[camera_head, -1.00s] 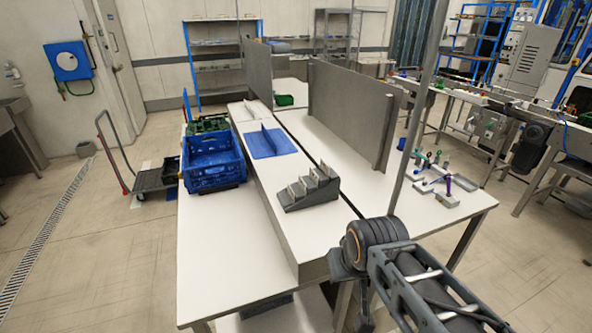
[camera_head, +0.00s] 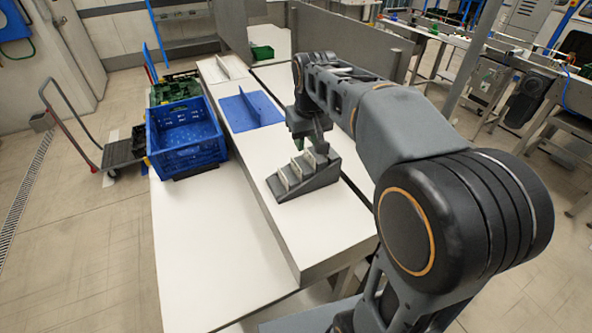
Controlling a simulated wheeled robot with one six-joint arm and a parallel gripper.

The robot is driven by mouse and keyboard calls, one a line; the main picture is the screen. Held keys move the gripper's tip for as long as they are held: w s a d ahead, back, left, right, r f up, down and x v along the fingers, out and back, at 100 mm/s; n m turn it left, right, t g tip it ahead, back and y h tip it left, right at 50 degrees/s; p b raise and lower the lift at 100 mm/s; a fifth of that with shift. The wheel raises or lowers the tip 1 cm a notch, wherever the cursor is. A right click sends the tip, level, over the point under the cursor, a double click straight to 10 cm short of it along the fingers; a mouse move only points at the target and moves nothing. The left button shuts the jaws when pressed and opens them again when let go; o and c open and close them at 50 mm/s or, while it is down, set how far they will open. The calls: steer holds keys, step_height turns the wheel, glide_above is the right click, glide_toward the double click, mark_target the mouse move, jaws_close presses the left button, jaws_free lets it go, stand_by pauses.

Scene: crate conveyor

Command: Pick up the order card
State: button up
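A dark grey stepped holder (camera_head: 306,183) stands on the raised white shelf of the table. Several pale cards (camera_head: 291,176) stand upright in its slots; I cannot read them or tell which is the order card. My gripper (camera_head: 318,148) hangs over the back, upper end of the holder, close to the rearmost card. My arm comes from the right and reaches over the table. The fingers are small and dark here, so I cannot tell whether they are open or touch a card.
A blue crate (camera_head: 186,138) stands left of the holder on the lower table top. A blue divider piece (camera_head: 251,110) lies behind the holder on the shelf. A grey upright panel (camera_head: 345,47) stands behind my arm. The shelf in front of the holder is clear.

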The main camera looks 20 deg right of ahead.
steer(key=w+f+g, duration=0.2)
steer(key=w, duration=0.8)
glide_above(296, 163)
step_height(296, 163, down, 8)
steer(key=shift+n, duration=0.4)
steer(key=shift+w+f+p, duration=0.1)
steer(key=shift+f+p, duration=0.9)
steer(key=shift+f, duration=1.9)
steer(key=shift+c, duration=0.2)
jaws_close()
